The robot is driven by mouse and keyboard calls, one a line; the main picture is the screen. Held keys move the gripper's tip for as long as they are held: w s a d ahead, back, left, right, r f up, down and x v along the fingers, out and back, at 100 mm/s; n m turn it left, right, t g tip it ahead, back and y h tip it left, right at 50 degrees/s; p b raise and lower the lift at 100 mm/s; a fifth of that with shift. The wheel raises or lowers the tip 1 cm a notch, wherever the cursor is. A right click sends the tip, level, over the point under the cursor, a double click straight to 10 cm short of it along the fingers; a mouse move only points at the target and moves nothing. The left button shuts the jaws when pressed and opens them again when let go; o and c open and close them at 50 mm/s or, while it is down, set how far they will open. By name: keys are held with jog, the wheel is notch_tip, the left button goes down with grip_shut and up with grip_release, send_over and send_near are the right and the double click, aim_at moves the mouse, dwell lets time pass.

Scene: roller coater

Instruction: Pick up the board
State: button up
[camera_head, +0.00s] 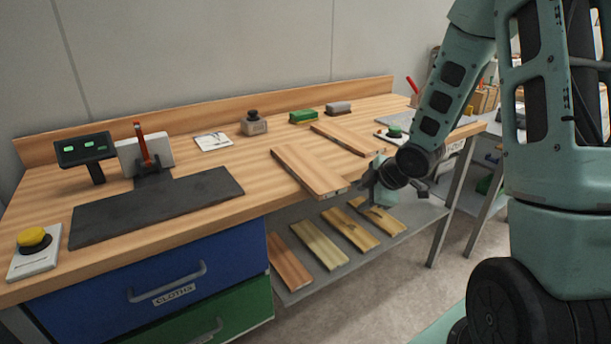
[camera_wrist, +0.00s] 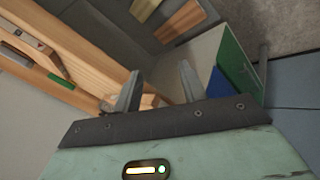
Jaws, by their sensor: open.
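A brown wooden board (camera_head: 305,170) lies flat on the workbench (camera_head: 215,165), with its near end at the bench's front edge. A second board (camera_head: 345,138) lies behind it on the bench. Several more boards lie on the lower shelf, one of them a reddish board (camera_head: 288,262). My gripper (camera_head: 376,194) is just right of the first board's near end, at about bench height. In the wrist view, my gripper (camera_wrist: 159,82) is open, with wood partly behind and between its fingers. I cannot tell there whether that wood is board or bench.
A dark mat (camera_head: 155,205), a yellow button (camera_head: 34,239) and a display (camera_head: 84,148) are on the bench's left part. A green block (camera_head: 303,117) stands at the back. Blue (camera_head: 150,285) and green drawers are below. The grey shelf (camera_head: 405,225) lies under the bench.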

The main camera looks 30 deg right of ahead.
jog(key=d+f+n+t+y, duration=0.3)
jog(key=d+n+y, duration=0.1)
jog(key=n, duration=0.3)
jog(key=n+t+y, duration=0.4)
jog(key=n+y, duration=0.2)
send_near(331, 181)
jog(key=shift+t, duration=0.3)
jog(key=p+x, duration=0.1)
jog(key=x, duration=0.2)
jog(key=f+p+x, duration=0.1)
jog(key=p+x, duration=0.1)
jog(key=x, duration=0.1)
jog(key=p+x, duration=0.1)
jog(key=x, duration=0.3)
jog(key=shift+s+a+f, duration=0.15)
jog(key=shift+a, duration=0.1)
grip_shut()
